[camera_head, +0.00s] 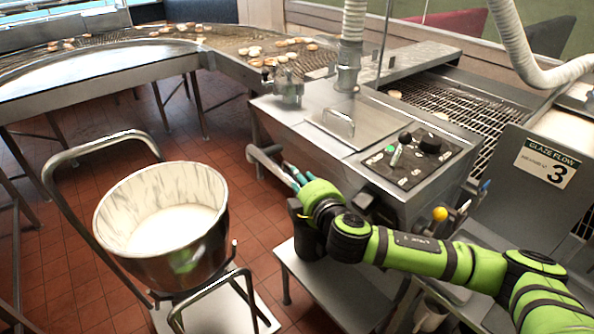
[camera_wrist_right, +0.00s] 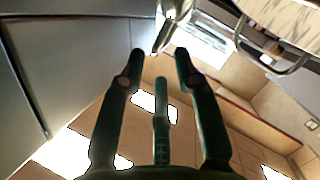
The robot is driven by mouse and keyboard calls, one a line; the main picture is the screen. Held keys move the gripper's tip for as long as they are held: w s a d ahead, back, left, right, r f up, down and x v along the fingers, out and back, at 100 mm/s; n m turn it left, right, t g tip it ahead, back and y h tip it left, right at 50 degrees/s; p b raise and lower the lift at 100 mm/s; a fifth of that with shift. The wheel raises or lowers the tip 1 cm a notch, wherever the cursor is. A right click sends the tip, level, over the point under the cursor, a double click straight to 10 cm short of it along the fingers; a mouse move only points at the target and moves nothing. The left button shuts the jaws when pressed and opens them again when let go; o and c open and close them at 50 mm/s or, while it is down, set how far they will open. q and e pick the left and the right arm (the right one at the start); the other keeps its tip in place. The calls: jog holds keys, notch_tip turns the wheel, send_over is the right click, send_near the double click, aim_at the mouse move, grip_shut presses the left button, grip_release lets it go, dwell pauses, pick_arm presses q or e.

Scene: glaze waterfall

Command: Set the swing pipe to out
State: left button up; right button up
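The swing pipe (camera_head: 264,158) is a grey metal tube at the left side of the glazing machine (camera_head: 345,125), near the top of the bowl trolley's right side. In the right wrist view a shiny metal pipe end (camera_wrist_right: 172,14) shows just beyond the fingertips, its narrow part pointing between them. My right gripper (camera_head: 292,173) is beside the swing pipe, its dark green fingers reaching towards it. In the right wrist view the fingers (camera_wrist_right: 160,52) are spread apart with nothing seen held between them. I cannot tell whether they touch the pipe. My left gripper is not in view.
A steel bowl (camera_head: 118,190) of white glaze stands on a wheeled trolley at the left; its rim also shows in the right wrist view (camera_wrist_right: 262,47). A control panel (camera_head: 408,163) and a yellow knob (camera_head: 440,214) are near my arm. A curved conveyor (camera_head: 110,62) runs behind.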

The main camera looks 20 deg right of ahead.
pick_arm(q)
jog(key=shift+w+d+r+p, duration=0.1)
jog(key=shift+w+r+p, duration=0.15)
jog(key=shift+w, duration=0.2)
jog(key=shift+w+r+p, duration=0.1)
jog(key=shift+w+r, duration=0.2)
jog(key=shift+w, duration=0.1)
pick_arm(e)
jog(key=shift+x, duration=1.8)
grip_shut()
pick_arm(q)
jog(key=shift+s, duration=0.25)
